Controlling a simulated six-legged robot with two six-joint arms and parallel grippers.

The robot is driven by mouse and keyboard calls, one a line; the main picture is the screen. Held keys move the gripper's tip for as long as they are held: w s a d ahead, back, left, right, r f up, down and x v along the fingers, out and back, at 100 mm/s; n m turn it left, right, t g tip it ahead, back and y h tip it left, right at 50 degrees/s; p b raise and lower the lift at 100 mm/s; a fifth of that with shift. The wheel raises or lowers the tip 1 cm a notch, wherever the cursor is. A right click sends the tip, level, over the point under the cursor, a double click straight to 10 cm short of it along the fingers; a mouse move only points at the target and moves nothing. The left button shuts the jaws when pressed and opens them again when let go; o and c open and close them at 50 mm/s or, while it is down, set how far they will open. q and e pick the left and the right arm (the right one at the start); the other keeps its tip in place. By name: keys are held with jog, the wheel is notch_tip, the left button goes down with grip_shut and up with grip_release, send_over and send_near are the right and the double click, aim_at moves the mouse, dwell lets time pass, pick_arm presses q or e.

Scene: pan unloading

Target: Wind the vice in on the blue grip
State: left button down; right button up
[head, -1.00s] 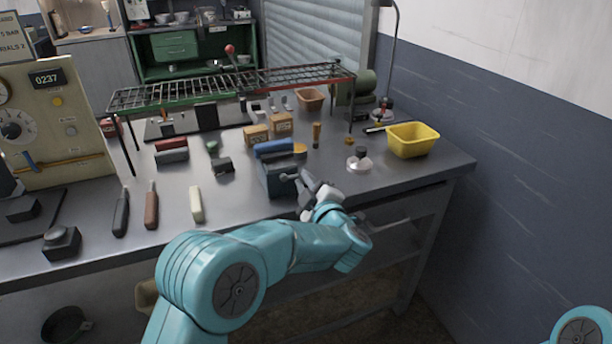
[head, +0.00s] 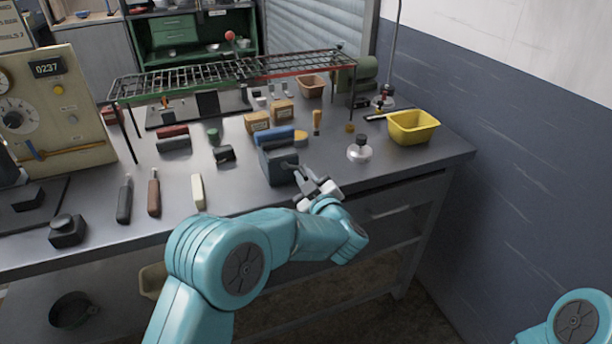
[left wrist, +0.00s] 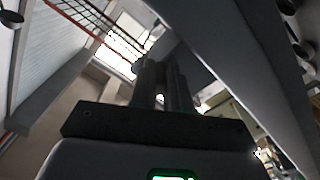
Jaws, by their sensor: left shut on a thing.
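The vice (head: 279,169) is a dark blue-grey block near the bench's front edge in the head view. The blue grip (head: 272,141) lies at the top of the vice, between or over its jaws; I cannot tell how tightly it is held. My left gripper (head: 300,177) is at the vice's front right, shut on the vice's handle (head: 288,166), which is mostly hidden. In the left wrist view the dark fingers (left wrist: 163,85) are close together and the held part is hard to make out. My right gripper is out of view.
A wire rack (head: 235,72) stands behind the vice. A glass bottle (head: 359,150) and a yellow bin (head: 412,127) are to the right. Several file-like tools, including a cream-handled one (head: 198,191), lie to the left. The bench front has some bare room.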

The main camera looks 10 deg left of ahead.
pick_arm(q)
jog(key=shift+a, duration=0.1)
jog(key=c, duration=1.1)
grip_release()
jog(key=shift+s+d, duration=0.3)
jog(key=b+v, duration=0.1)
jog(key=v, duration=1.4)
jog(key=shift+s, duration=0.2)
jog(key=shift+d, duration=0.15)
